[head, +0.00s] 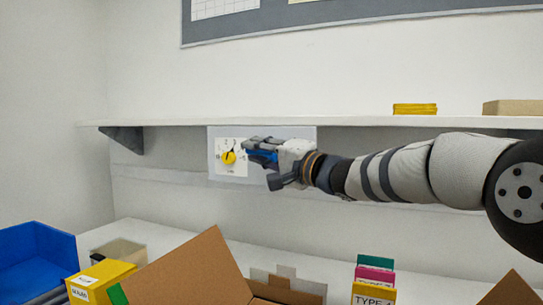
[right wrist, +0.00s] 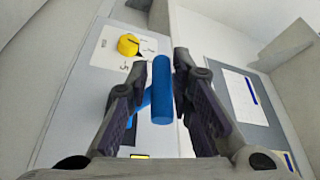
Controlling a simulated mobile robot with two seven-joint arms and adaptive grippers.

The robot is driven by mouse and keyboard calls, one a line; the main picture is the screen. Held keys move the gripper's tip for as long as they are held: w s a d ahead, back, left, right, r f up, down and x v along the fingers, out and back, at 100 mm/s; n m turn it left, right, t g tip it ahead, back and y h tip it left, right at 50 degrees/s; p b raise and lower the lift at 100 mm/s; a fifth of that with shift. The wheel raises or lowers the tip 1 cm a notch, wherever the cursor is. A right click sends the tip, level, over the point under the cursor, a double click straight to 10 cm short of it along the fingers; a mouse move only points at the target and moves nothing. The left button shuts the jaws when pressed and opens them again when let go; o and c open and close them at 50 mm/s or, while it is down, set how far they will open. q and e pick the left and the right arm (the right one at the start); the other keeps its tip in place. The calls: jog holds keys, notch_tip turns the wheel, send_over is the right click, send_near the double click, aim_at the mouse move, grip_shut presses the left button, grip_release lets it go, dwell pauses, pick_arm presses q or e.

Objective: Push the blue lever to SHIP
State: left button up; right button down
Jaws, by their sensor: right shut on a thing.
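The blue lever (right wrist: 161,92) stands between the two fingers of my right gripper (right wrist: 160,64) in the right wrist view, and the gripper is shut on it. In the head view the lever (head: 262,157) shows as a small blue patch, mostly hidden by my right gripper (head: 258,151). It is mounted on a pale panel (head: 216,168) on the wall under the shelf. The SHIP mark cannot be made out. My left gripper is not in view.
A yellow rotary knob (head: 229,157) with a dial sits on the panel left of the lever. A white shelf (head: 300,122) runs just above. Below are a blue bin (head: 35,250), an open cardboard box (head: 190,270) and type-labelled boxes (head: 374,290).

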jog(key=shift+w+d+r+m+h, duration=0.2)
jog(key=shift+r+m, duration=0.1)
jog(key=shift+m, duration=0.15)
jog(key=shift+w+d+r+m+h, duration=0.15)
jog(key=shift+r+m, duration=0.15)
jog(key=shift+m, duration=0.15)
jog(key=shift+f, duration=0.25)
jog(key=c, duration=1.2)
grip_release()
jog(key=shift+w+d+f, duration=0.1)
jog(key=shift+o, duration=0.2)
jog(key=shift+s, duration=0.2)
